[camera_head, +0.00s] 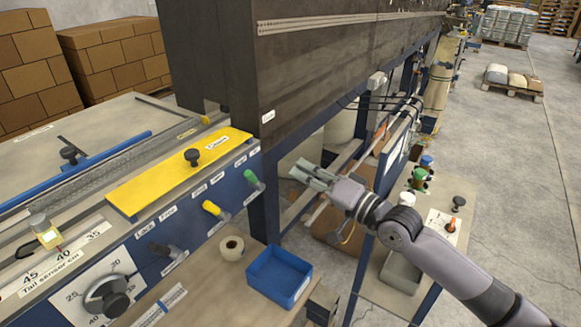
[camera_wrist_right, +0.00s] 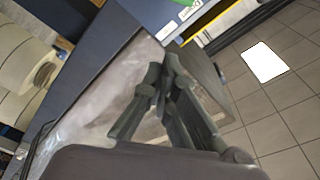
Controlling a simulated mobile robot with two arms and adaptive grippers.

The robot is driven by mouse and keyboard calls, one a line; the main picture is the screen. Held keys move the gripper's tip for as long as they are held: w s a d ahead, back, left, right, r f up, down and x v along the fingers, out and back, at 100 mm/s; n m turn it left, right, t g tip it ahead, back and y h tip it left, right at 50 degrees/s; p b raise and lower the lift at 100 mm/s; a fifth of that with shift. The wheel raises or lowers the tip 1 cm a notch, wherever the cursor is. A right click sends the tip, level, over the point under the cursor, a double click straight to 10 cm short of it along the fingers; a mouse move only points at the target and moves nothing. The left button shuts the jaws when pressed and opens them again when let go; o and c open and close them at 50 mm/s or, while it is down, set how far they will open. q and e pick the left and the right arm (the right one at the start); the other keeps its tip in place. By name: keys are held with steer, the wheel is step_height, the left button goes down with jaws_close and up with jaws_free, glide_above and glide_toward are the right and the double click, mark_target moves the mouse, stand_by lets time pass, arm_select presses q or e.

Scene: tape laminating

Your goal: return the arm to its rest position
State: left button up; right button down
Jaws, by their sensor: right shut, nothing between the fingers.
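My right gripper (camera_head: 312,175) is at the end of the arm that comes in from the lower right in the head view. It is raised in front of the machine's open lower frame, to the right of the blue control panel (camera_head: 190,225). In the right wrist view my right gripper (camera_wrist_right: 166,65) shows with its fingers together and nothing between them. My left gripper is not in view.
A blue tray (camera_head: 262,290) and a tape roll (camera_head: 231,247) lie on the lower shelf. The dark machine housing (camera_head: 330,65) stands behind my gripper. A side table (camera_head: 400,300) with knobs stands beneath my right arm. Open floor (camera_head: 520,170) lies to the right.

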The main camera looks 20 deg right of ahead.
steer(key=shift+s+r, duration=0.1)
steer(key=shift+s, duration=0.25)
steer(key=shift+d, duration=0.1)
